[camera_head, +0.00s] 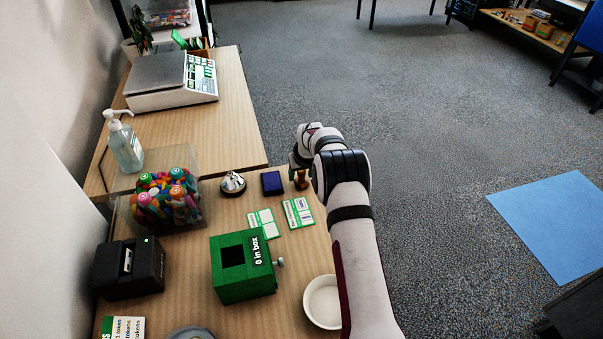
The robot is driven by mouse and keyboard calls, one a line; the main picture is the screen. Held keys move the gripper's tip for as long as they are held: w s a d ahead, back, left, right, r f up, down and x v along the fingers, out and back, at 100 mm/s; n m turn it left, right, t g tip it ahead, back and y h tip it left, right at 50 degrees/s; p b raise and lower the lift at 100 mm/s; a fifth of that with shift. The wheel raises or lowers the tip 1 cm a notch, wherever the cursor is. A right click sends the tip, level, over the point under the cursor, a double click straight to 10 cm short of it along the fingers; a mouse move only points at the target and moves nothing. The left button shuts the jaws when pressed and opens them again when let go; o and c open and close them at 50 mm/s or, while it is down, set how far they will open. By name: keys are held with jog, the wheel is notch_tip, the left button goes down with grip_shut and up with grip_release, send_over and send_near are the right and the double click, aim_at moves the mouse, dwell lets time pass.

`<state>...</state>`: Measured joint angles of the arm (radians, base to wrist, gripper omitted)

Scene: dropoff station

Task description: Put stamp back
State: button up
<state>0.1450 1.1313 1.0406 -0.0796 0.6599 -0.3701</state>
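A small brown wooden stamp (301,181) stands at the right edge of the near desk, just right of a dark blue ink pad (271,183). My gripper (298,164) is at the top of the stamp, partly hidden behind my own wrist. Its fingers are too small and covered to show whether they are closed on the stamp. I cannot tell whether the stamp touches the desk or is held slightly above it.
Green-and-white cards (298,212) lie in front of the ink pad. A silver bell (232,183) stands left of it.

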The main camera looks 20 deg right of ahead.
jog(key=s+a+r+m+g, duration=0.1)
jog(key=s+a+r, duration=0.1)
jog(key=s+r, duration=0.6)
jog(key=s+a+r, duration=0.2)
jog(key=s+r, duration=0.5)
jog(key=r, duration=0.3)
jog(key=s+a+r+m+g+y, duration=0.1)
jog(key=s+a+m+g, duration=0.1)
jog(key=s, duration=1.5)
jog(key=s+a+m+g, duration=0.1)
jog(key=s+a, duration=0.4)
jog(key=s, duration=1.1)
jog(key=shift+s+a+r+m+g+y, duration=0.2)
jog(key=shift+s+r+m+g+y, duration=0.2)
jog(key=shift+m, duration=0.3)
jog(key=shift+w, duration=0.1)
jog(key=shift+c, duration=0.3)
